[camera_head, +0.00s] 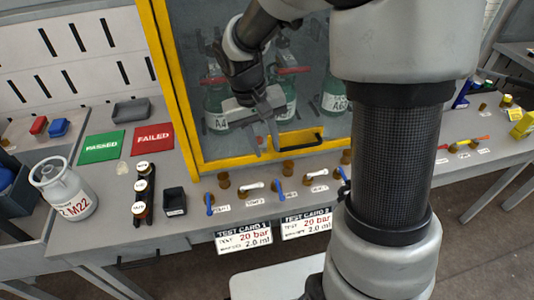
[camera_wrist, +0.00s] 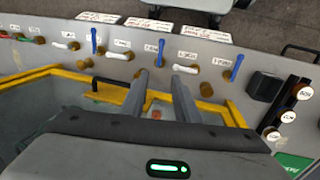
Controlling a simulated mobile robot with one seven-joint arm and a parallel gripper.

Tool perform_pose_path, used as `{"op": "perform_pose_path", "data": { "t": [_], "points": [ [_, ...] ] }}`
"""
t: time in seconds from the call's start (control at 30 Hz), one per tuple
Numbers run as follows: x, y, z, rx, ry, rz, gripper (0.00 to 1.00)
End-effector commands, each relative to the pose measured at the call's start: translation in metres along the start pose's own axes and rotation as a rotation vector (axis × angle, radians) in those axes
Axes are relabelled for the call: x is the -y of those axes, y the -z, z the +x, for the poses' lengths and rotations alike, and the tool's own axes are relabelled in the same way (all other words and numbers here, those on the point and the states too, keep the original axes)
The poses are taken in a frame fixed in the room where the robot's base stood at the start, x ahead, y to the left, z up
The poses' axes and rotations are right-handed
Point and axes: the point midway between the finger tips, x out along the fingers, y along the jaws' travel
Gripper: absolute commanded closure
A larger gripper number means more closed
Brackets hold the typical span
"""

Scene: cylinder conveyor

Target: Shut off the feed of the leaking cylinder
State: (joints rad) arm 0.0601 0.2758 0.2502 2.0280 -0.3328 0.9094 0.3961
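A yellow-framed glass cabinet (camera_head: 180,100) holds several green cylinders with red tops: a left one labelled A4 (camera_head: 217,121), a middle one (camera_head: 290,105) partly behind my arm and a right one (camera_head: 334,104). No leak can be made out on any. Along the bench front are feed valves with blue (camera_head: 209,203) and white (camera_head: 253,186) levers; they also show in the wrist view, blue (camera_wrist: 161,50) and white (camera_wrist: 120,56). Their labels are too small to read. My gripper (camera_head: 267,145) is open and empty in front of the glass; its fingers (camera_wrist: 160,78) point toward the valve row, apart from it.
The yellow cabinet handle bar (camera_head: 298,140) is close by my gripper. Two test cards (camera_head: 243,237) hang at the bench front. Left stand a white cylinder marked M22 (camera_head: 62,190), green PASSED (camera_head: 101,147) and red FAILED (camera_head: 152,139) mats, and a black holder (camera_head: 175,201).

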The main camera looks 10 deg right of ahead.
Motion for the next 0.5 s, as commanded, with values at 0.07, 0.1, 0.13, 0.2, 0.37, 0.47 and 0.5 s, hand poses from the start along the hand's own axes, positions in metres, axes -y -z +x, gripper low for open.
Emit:
{"op": "perform_pose_path", "data": {
  "t": [0.07,0.1,0.13,0.2,0.37,0.47,0.5],
  "points": [
    [0.000,-0.001,0.013,0.005,-0.001,0.000,0.71],
    [0.000,-0.001,0.020,0.004,-0.001,0.000,0.71],
    [0.000,-0.002,0.026,0.005,0.000,0.000,0.71],
    [0.000,-0.002,0.041,0.006,0.000,0.000,0.71],
    [0.000,-0.002,0.077,0.006,0.000,-0.001,0.71],
    [0.000,-0.002,0.099,0.006,0.000,0.000,0.71],
    [0.000,-0.002,0.108,0.006,0.000,0.000,0.71]
  ]
}}
